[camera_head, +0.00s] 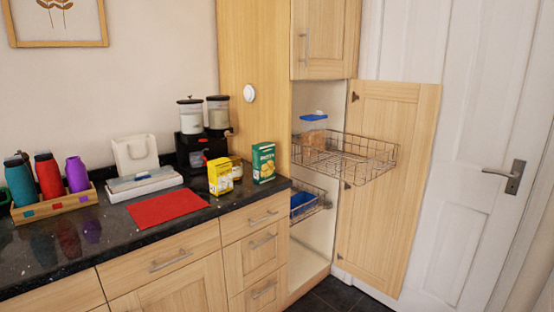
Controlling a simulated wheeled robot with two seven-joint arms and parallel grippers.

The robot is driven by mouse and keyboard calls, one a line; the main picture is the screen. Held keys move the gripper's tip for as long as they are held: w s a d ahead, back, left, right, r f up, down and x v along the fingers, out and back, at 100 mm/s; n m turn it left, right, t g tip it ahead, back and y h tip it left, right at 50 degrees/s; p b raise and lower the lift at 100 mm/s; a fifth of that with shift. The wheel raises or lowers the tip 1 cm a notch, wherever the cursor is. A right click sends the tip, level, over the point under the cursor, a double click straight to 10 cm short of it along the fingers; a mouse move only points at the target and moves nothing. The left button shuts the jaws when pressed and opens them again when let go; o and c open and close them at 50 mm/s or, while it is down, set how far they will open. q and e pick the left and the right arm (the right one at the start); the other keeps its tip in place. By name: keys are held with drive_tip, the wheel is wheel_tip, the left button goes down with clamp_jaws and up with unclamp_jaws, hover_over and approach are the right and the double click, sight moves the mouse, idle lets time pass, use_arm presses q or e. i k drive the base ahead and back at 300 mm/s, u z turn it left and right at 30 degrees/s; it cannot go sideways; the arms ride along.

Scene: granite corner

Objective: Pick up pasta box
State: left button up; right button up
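A green box (264,163) with white lettering and a yellow picture stands upright near the right end of the dark countertop (60,250). It looks like the pasta box, but its print is too small to read. A smaller yellow box (220,176) stands upright to its left. Neither of my grippers shows in this view.
A dispenser with two jars (191,118) stands behind the boxes. A red mat (168,208) lies to the left. A bottle crate (55,206) is at far left. The tall cupboard's door (388,185) is open, and a wire basket (365,158) sticks out.

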sight(264, 155)
drive_tip(key=z, duration=0.15)
drive_tip(key=i, duration=1.7)
drive_tip(key=u, duration=0.35)
